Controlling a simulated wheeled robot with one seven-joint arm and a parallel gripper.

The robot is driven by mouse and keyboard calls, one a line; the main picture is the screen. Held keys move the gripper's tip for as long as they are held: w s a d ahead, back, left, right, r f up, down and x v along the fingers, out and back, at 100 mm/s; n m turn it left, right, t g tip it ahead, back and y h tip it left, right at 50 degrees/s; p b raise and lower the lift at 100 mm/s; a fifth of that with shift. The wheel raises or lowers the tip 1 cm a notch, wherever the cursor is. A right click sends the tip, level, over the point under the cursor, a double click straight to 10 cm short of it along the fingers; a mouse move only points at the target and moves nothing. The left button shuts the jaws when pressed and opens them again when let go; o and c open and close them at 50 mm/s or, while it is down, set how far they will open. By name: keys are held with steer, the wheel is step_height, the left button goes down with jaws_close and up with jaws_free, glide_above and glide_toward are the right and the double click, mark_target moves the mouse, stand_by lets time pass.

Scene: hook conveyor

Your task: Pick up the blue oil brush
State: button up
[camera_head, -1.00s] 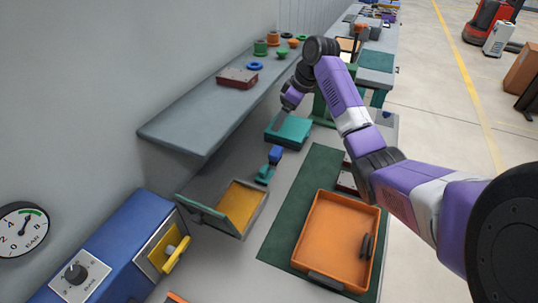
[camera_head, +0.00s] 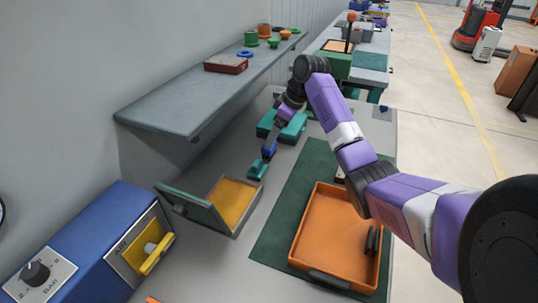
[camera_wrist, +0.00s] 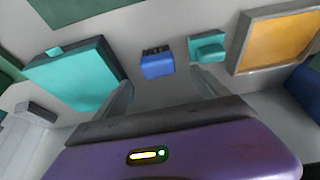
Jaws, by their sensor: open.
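The blue oil brush (camera_head: 269,150) is a small blue block on the grey bench. In the wrist view the blue block (camera_wrist: 157,66) shows a dark, bristle-like edge and lies beyond my fingers, between and apart from them. My gripper (camera_head: 271,138) points down just behind and above the blue block in the head view. In the wrist view my gripper (camera_wrist: 161,92) has its two grey fingers spread, with nothing between the tips. The head view does not show the fingertips clearly.
A small teal block (camera_head: 257,170) lies close to the brush. A larger teal box (camera_head: 294,130) is behind my gripper. An open case with a yellow inside (camera_head: 234,203) and an orange tray (camera_head: 310,239) lie nearer. A grey shelf (camera_head: 185,97) overhangs at left.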

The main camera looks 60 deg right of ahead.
steer(key=shift+p+x, duration=0.75)
steer(key=shift+x, duration=2.85)
steer(key=shift+d, duration=0.1)
steer(key=c, duration=1.5)
steer(key=shift+r, duration=0.1)
step_height(320, 180, up, 20)
steer(key=shift+f+b, duration=0.1)
steer(key=shift+b, duration=1.15)
steer(key=o, duration=0.8)
steer(key=shift+c, duration=0.2)
steer(key=c, duration=0.5)
